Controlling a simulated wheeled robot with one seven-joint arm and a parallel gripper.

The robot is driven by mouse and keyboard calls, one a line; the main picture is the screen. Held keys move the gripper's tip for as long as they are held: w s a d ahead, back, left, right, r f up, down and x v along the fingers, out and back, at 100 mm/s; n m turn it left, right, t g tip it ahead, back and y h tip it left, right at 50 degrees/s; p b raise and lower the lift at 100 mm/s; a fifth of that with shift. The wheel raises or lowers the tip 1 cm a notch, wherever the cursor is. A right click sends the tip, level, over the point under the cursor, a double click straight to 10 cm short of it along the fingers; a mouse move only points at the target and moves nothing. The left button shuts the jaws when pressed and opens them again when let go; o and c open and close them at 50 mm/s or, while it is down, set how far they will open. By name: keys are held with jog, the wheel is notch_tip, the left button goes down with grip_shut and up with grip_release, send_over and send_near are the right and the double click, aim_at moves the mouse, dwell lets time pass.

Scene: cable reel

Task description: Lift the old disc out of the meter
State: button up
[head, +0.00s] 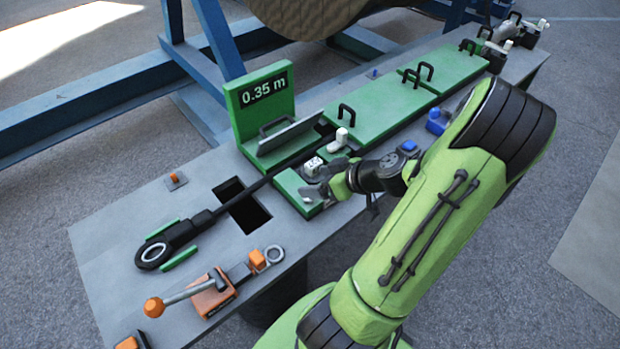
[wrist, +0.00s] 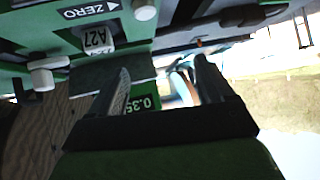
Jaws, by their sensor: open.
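The green meter (head: 262,112) stands on the grey bench with a "0.35 m" display; the display also shows upside down in the wrist view (wrist: 144,102). A small white piece with dark markings (head: 312,166) sits at the meter's front; in the wrist view it reads "A27" (wrist: 97,40) upside down. I cannot tell whether it is the old disc. My gripper (head: 322,182) is beside this piece, at its lower right. In the wrist view my gripper (wrist: 162,68) has its fingers apart with nothing held between them; the marked piece lies beyond the left finger.
White knobs (head: 341,137) stand close to my gripper. A black cable (head: 258,184) runs from the meter to a looped end. An orange-handled clamp (head: 208,293) stands at the front left. Green covers with black handles (head: 398,92) fill the right. A tilted grey flap (head: 290,136) rises behind.

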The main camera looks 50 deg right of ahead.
aim_at(314, 162)
jog(key=s+d+f+m+t+h+b, duration=0.2)
jog(key=s+d+f+t+h, duration=0.15)
jog(key=d, duration=0.35)
jog(key=x, duration=1.4)
jog(key=shift+w+d+f+b, duration=0.1)
jog(key=shift+w+d+b, duration=0.15)
jog(key=shift+w+b, duration=0.1)
jog(key=c, duration=1.2)
jog(key=shift+c, duration=0.4)
jog(key=shift+r, duration=0.2)
